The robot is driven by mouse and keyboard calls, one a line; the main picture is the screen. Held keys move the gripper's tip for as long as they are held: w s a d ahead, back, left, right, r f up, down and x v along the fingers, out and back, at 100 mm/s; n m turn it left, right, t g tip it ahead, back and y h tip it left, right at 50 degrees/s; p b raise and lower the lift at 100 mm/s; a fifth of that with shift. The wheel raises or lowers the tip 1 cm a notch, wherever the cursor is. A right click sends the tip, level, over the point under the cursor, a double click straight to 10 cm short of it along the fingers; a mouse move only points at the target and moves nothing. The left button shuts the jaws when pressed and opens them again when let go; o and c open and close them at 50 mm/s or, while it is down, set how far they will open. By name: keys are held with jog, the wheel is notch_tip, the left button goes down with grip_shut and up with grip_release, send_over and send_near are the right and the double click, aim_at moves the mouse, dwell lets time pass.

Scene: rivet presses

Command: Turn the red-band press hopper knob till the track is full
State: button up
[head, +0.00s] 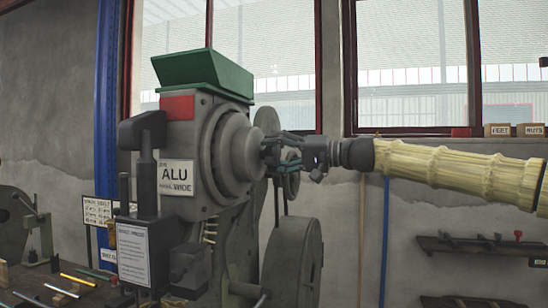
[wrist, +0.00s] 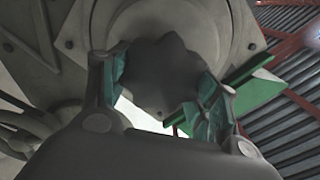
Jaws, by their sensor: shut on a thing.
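The red-band press (head: 200,140) stands left of centre in the head view, with a red band (head: 177,107) and a label reading ALU. Its green hopper (head: 203,72) sits on top; a green edge shows in the wrist view (wrist: 262,90). A round grey hub (head: 232,150) faces right. In the wrist view, the dark lobed knob (wrist: 162,75) is at the hub's centre. My gripper (head: 275,153) reaches in from the right and is shut on the knob, a finger on each side in the wrist view (wrist: 160,98). The track's fill cannot be made out.
A large wheel (head: 293,262) stands below my gripper. A bench with tools (head: 65,285) is at lower left, near a blue post (head: 103,120). A wall shelf (head: 482,246) and small boxes labelled FEET (head: 498,130) and NUTS (head: 530,129) are at right.

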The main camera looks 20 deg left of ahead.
dwell(0.3)
jog(key=o, duration=1)
jog(key=shift+d, duration=0.1)
jog(key=d, duration=1.2)
jog(key=shift+s, duration=0.2)
jog(key=shift+a+f, duration=0.1)
